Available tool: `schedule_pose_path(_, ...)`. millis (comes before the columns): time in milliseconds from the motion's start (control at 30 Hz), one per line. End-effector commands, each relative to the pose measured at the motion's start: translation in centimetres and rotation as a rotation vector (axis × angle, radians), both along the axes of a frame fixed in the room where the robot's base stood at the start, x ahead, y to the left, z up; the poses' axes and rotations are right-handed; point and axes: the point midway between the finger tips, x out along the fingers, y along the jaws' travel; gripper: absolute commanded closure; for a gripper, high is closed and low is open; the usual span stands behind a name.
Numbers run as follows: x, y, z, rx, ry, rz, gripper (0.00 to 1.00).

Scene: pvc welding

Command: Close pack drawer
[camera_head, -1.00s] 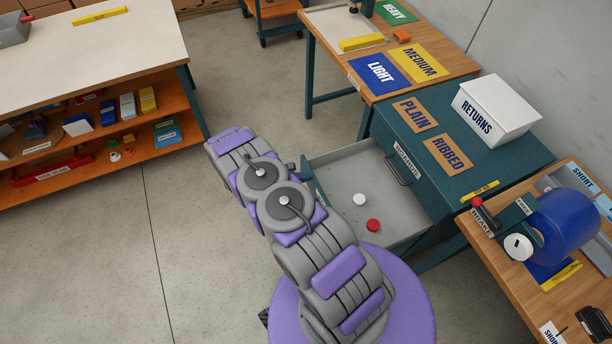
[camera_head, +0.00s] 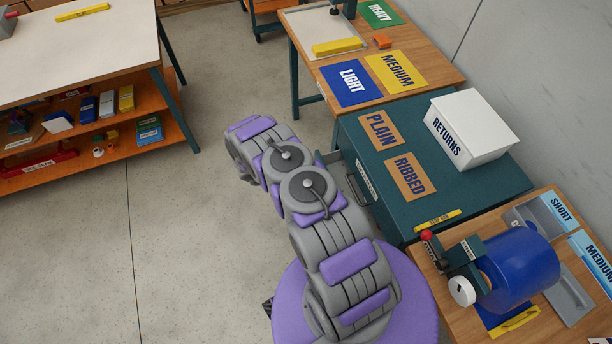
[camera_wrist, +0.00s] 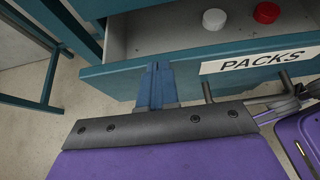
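The pack drawer (camera_wrist: 120,78) is partly open; its teal front fills the upper wrist view and bears a white PACKS label (camera_wrist: 262,59). A white round piece (camera_wrist: 214,19) and a red round piece (camera_wrist: 266,12) lie inside. My gripper (camera_wrist: 155,72) has its blue fingers together, with nothing visible between them. They are at the drawer front's outer side, left of the label and the dark handle (camera_wrist: 208,92); whether they touch it I cannot tell. In the head view only a bit of the drawer's rim (camera_head: 330,157) shows, and my arm hides the rest and the gripper.
The teal cabinet (camera_head: 470,197) carries a RETURNS box (camera_head: 470,128) and PLAIN and RIBBED mats. A bench with a blue drum (camera_head: 522,268) stands at right. A shelved workbench (camera_head: 80,60) is at left, with clear floor (camera_head: 190,240) between.

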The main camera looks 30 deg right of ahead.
Motion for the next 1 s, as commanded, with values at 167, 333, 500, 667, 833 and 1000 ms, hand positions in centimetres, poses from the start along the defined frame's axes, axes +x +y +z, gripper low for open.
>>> schedule_pose_path(167, -0.8, -2.7, 0.0, -0.001, 0.002, -0.003, 1.00)
schedule_pose_path(333, -1.1, -3.8, 0.1, -0.005, 0.002, -0.001, 1.00)
schedule_pose_path(500, -1.1, -4.3, 0.1, -0.006, 0.002, 0.001, 1.00)
schedule_pose_path(667, -1.1, -4.6, 0.0, -0.002, 0.000, 0.000, 1.00)
schedule_pose_path(833, -1.1, -4.7, 0.0, 0.000, 0.001, 0.000, 1.00)
schedule_pose_path(1000, -1.1, -4.1, 0.0, -0.002, 0.001, 0.001, 1.00)
